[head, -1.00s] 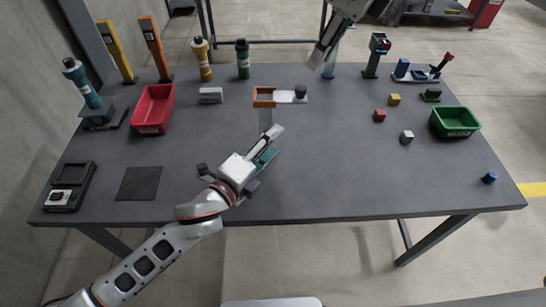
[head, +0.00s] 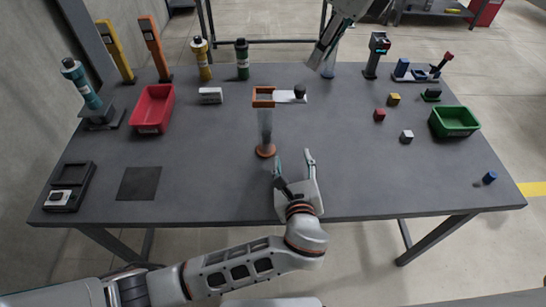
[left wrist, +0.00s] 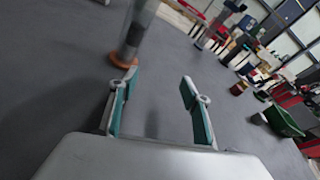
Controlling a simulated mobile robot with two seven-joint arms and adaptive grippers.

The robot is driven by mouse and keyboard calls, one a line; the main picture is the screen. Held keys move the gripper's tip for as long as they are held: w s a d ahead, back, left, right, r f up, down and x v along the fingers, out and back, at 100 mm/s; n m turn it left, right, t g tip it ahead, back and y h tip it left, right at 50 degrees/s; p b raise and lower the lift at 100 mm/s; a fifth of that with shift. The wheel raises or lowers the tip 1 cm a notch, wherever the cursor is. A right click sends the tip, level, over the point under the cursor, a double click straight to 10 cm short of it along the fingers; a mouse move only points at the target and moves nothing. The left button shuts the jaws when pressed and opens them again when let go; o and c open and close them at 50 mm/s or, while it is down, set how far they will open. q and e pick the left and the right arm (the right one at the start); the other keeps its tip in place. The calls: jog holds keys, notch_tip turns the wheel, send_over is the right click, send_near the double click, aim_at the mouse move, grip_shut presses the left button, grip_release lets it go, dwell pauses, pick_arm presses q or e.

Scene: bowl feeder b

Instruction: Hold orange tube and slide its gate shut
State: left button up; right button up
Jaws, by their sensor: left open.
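The orange tube (head: 265,128) stands upright on the table, a clear body with an orange base and a square orange top. Its gate (head: 289,97), a white plate with a dark knob (head: 300,92), sticks out to the right of the top. My left gripper (head: 293,158) is open and empty, in front and slightly right of the tube's base. In the left wrist view the tube's lower part (left wrist: 133,38) stands beyond the left finger, outside the open jaws (left wrist: 158,90). My right gripper (head: 318,58) is at the table's back edge; its fingertips are unclear.
A red bin (head: 153,108) stands left and a green bin (head: 455,121) right. Small red (head: 379,115), yellow (head: 394,99) and white (head: 406,136) blocks lie right of the tube. A grey block (head: 210,96) lies to its left. The table's front right is mostly clear.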

aim_at(267, 141)
pick_arm(q)
jog(key=a+t+y, duration=0.1)
jog(key=a+r+y, duration=0.1)
jog(key=a, duration=0.1)
jog(key=a+m+t+y, duration=0.1)
jog(key=a, duration=0.1)
jog(key=shift+w+a+r+t+y, duration=0.1)
jog(key=shift+w+r+t+y, duration=0.1)
jog(key=shift+r+t+y, duration=0.15)
jog(key=shift+w+a, duration=0.1)
jog(key=shift+w, duration=0.1)
jog(key=x, duration=0.7)
jog(key=shift+w+a+f, duration=0.1)
